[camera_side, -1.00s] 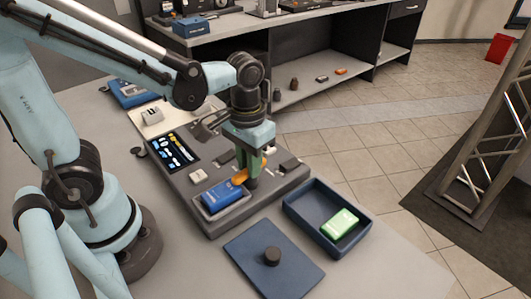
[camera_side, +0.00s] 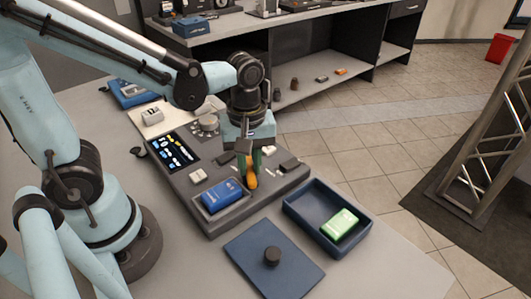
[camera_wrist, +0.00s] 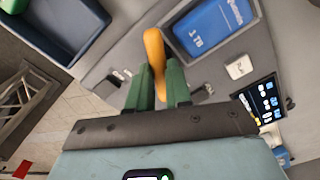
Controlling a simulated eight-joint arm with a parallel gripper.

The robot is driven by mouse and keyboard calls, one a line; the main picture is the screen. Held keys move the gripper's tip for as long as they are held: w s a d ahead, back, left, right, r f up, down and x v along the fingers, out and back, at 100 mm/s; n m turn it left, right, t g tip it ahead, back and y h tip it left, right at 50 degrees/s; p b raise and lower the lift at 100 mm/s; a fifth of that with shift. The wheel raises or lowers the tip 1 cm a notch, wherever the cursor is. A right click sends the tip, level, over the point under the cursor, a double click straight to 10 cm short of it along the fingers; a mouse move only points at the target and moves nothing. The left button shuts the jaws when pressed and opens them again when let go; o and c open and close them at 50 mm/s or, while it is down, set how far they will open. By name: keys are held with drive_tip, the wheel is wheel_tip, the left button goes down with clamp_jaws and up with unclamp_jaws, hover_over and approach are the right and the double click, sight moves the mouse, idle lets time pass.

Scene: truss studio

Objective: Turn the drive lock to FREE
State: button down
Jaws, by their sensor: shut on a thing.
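The drive lock is an orange lever on the grey console (camera_side: 205,222), seen in the side view (camera_side: 252,181) and the wrist view (camera_wrist: 153,45). My gripper (camera_side: 249,166) is shut on the lever, with a green finger on each side; its fingertips show in the wrist view (camera_wrist: 159,80). The lever's free end sticks out beyond the fingers, and its pivot is hidden by them. A blue drive (camera_side: 222,194) marked 1TB lies in its bay beside the lever; it shows in the wrist view (camera_wrist: 210,30). No FREE marking is readable.
A dark blue tray (camera_side: 300,208) at the console's front right holds a green drive (camera_side: 340,224). A blue lid (camera_side: 265,278) with a black knob lies in front. A small screen (camera_side: 174,150) and white button (camera_side: 198,175) are on the console.

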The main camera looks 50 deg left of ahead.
sight(250, 167)
drive_tip(key=n, duration=0.5)
drive_tip(key=shift+n, duration=0.3)
idle(0.4)
drive_tip(key=c, duration=1)
unclamp_jaws()
drive_tip(key=shift+c, duration=0.2)
drive_tip(key=shift+r, duration=0.1)
wheel_tip(250, 167, up, 12)
